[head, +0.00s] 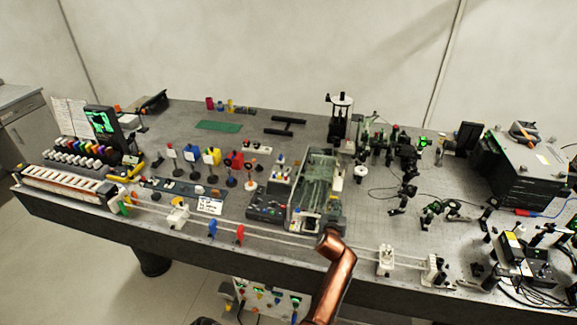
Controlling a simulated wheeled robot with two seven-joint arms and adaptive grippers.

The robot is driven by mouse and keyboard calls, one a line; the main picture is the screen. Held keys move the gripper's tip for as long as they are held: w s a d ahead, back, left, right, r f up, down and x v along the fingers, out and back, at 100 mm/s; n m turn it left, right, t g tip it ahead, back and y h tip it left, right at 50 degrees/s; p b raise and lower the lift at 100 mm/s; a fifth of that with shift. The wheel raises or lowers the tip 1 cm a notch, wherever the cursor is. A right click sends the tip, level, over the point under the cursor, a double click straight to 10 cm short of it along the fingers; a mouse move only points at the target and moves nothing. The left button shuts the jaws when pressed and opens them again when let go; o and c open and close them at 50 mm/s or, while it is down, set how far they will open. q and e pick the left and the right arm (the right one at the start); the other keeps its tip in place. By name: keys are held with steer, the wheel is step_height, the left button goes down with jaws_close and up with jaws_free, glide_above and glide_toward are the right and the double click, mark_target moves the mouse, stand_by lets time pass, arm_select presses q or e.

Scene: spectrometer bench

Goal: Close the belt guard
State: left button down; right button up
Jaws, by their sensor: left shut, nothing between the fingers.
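A clear, greenish see-through cover (318,176), which looks like the belt guard, stands on a dark grey unit near the middle of the bench. I cannot tell from this view how far it is open. My copper-coloured arm reaches up from the bottom edge. My left gripper (325,226) is at the front end of this unit, small and partly hidden by the arm's own wrist. It is shut and empty. I cannot tell whether it touches the unit. My right gripper does not show.
Thin pale rails (275,235) run along the bench front, with blue and red pieces (239,233) on them. Small optic mounts (406,152) crowd the right, beside a black box (520,170). Coloured posts (212,155) stand left of the cover.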

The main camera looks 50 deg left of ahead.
arm_select(q)
steer(key=shift+f, duration=0.25)
steer(key=shift+f, duration=0.1)
step_height(320, 180, up, 11)
steer(key=shift+f, duration=0.15)
stand_by(0.5)
